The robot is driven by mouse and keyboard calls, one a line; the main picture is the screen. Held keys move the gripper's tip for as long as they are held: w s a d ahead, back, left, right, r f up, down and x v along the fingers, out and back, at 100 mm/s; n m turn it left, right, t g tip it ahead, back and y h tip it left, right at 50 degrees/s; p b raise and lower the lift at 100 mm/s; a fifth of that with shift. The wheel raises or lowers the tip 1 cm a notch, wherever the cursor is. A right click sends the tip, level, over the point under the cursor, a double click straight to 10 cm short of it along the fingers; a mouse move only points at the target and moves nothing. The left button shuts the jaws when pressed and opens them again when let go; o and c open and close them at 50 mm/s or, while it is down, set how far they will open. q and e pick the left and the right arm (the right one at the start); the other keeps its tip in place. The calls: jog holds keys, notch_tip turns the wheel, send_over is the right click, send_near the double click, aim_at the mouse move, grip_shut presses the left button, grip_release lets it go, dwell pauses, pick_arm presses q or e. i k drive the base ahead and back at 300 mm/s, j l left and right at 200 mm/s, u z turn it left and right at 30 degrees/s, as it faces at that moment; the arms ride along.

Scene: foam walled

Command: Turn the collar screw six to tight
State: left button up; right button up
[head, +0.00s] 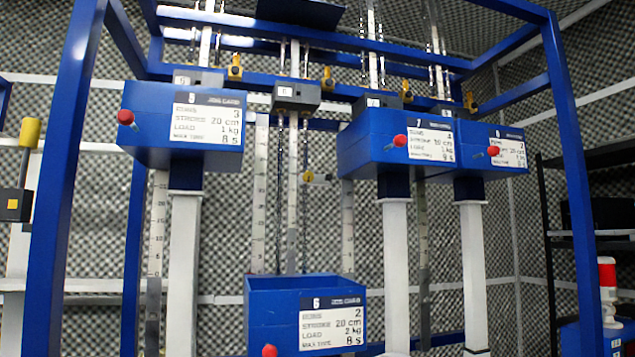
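The blue box numbered 6 (265,310) sits low in the centre, below the other boxes, with a red knob (269,350) on its front. Its label reads 2, stroke 20 cm, load 2 kg, 8 s. Above it, a dark block with a small 6 tag (297,93) is on the upper rail. A small yellow knob (308,176) with a dark stem sits partway up beside the scale strip above box 6. Which of these is the collar screw, and whether it is tight, I cannot tell. Neither of my grippers is in view.
Higher blue boxes, one at left (160,125) and boxes 7 (375,135) and 8 (475,180) at right, rest on white columns. Several yellow knobs line the upper rail. Blue frame posts (65,180) stand either side. A black shelf (590,240) is at right.

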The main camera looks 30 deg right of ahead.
aim_at(308, 177)
jog(key=l, duration=0.55)
jog(key=i+l, duration=0.1)
jog(key=l, duration=0.45)
jog(key=i+l, duration=0.1)
jog(key=l, duration=0.45)
jog(key=k+l+z, duration=0.05)
